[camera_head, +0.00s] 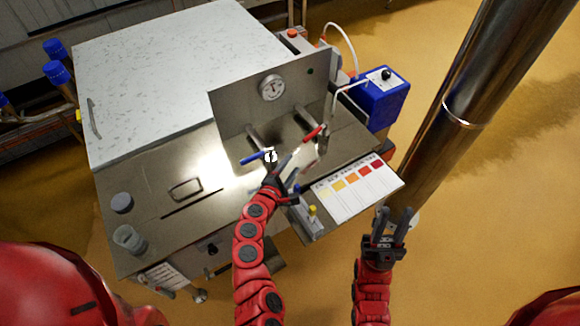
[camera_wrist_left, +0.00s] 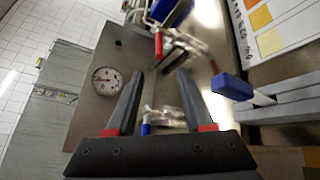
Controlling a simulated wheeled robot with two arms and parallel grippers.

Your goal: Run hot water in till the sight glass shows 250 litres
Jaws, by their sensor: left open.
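A steel panel (camera_head: 235,112) carries a round dial gauge (camera_head: 271,87), which also shows in the left wrist view (camera_wrist_left: 106,81); its reading is too small to tell. Below it are a blue-handled tap (camera_head: 252,157) and a red-handled tap (camera_head: 314,133). My left gripper (camera_head: 284,165) is open and empty close to the blue handle. In the left wrist view, the red handle (camera_wrist_left: 158,43) lies beyond the open fingertips and the blue handle (camera_wrist_left: 146,129) shows between the fingers' bases. My right gripper (camera_head: 395,212) is open and empty, away from the taps. I cannot make out a sight glass.
A colour chart (camera_head: 343,198) lies right of my left gripper, beside a small grey holder (camera_head: 306,219). A blue box (camera_head: 378,98) stands behind right, near a thick steel column (camera_head: 462,108). A large pale lid (camera_head: 160,75) fills the back left. A steel bracket handle (camera_head: 185,188) stands on the worktop.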

